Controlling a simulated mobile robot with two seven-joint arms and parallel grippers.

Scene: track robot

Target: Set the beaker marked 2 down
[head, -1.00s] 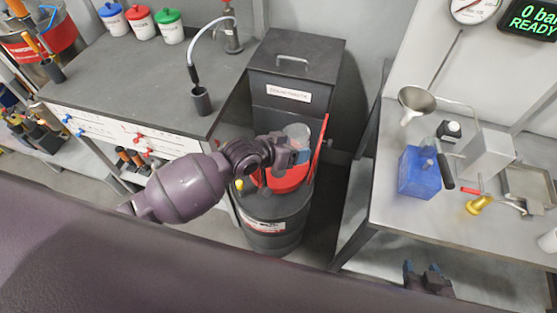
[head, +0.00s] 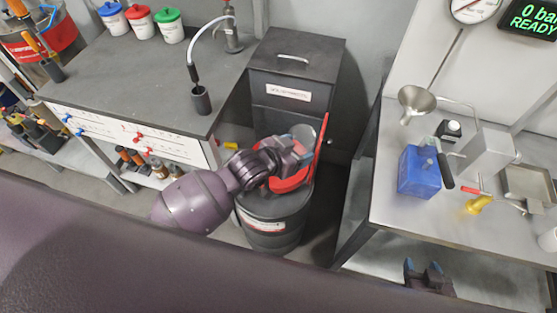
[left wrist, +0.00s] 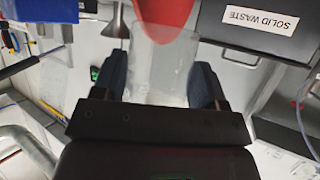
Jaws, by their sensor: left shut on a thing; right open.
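A clear beaker (left wrist: 160,70) stands between the fingers of my left gripper (left wrist: 160,85) in the left wrist view, and the gripper is shut on it. No number can be read on it. In the head view my left gripper (head: 300,150) is over the red funnel-like top (head: 290,183) of a black drum (head: 273,222). My right gripper (head: 424,270) is open and empty, low in front of the right-hand bench.
A dark solid waste bin (head: 296,62) stands behind the drum. The grey bench (head: 120,75) at left has a clear middle. The right-hand metal bench (head: 395,205) holds a blue container (head: 419,172), a funnel (head: 416,101) and a yellow-and-red fitting (head: 478,203).

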